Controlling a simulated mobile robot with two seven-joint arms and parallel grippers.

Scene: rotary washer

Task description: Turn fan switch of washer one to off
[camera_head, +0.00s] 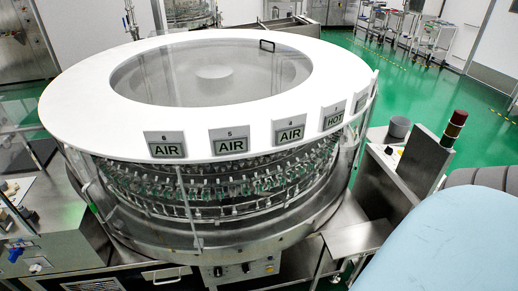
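The large round washer (65,97) with a white ring top fills the middle of the head view. Several signs reading AIR and HOT hang along its front rim, among them an AIR sign (232,142). A small grey control panel (240,271) with a few dark knobs sits low on its front, near the bottom edge of the picture. The knobs and their labels are too small to tell which is the fan switch or how it is set. Neither of my grippers is in view.
A steel machine with blue-handled valves (15,254) stands at the left. A steel shelf (357,238) juts out right of the panel. A steel cabinet (422,160) and a dark red signal lamp (455,125) stand at the right. Green floor (440,85) is open behind.

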